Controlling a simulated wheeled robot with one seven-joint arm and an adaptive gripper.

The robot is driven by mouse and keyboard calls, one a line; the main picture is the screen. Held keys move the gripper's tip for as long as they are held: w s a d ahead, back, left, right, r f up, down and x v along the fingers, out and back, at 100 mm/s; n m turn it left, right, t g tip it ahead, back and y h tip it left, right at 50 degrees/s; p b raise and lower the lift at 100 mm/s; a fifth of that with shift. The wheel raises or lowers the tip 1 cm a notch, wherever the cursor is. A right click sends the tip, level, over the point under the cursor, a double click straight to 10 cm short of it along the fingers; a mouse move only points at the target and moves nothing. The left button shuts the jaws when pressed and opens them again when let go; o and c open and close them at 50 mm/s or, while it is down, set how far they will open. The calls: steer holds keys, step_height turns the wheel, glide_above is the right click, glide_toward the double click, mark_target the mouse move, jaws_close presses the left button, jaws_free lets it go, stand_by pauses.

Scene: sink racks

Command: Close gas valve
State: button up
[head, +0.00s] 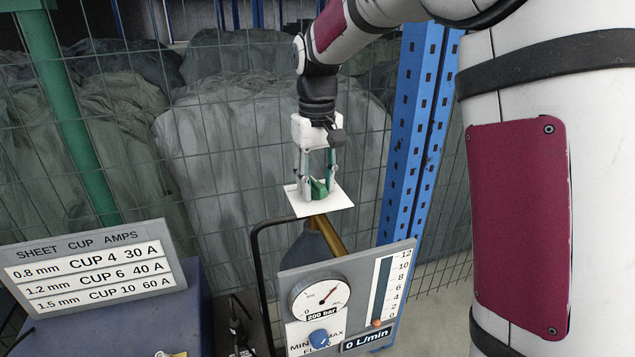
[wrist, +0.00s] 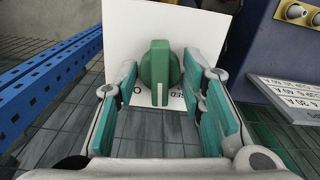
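The gas valve is a green knob (head: 319,188) on a white plate (head: 338,199), above a brass stem and a grey cylinder. In the wrist view the knob (wrist: 160,73) stands upright in the picture, with a white line on it pointing down. Parts of black lettering show on the plate on either side of its lower end, mostly hidden. My gripper (head: 318,186) points down over the knob. In the wrist view its teal-padded fingers (wrist: 163,82) are apart, one on each side of the knob, with a visible gap on both sides. It holds nothing.
A grey panel below carries a round gauge (head: 320,298), a blue flow knob (head: 320,338), a scale column (head: 381,290) and a "0 L/min" label. A black hoop handle (head: 262,275) stands left of the cylinder. A cup-amps sign (head: 90,268) is at lower left, a blue post (head: 415,125) behind right.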

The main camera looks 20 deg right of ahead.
mark_target(317, 182)
jaws_close()
steer(key=n, duration=0.3)
steer(key=shift+r+p, duration=0.1)
steer(key=shift+p, duration=0.3)
steer(key=n, duration=0.3)
steer(key=shift+n+p, duration=0.35)
steer(key=shift+n, duration=0.05)
jaws_free()
steer(key=shift+r, duration=2.45)
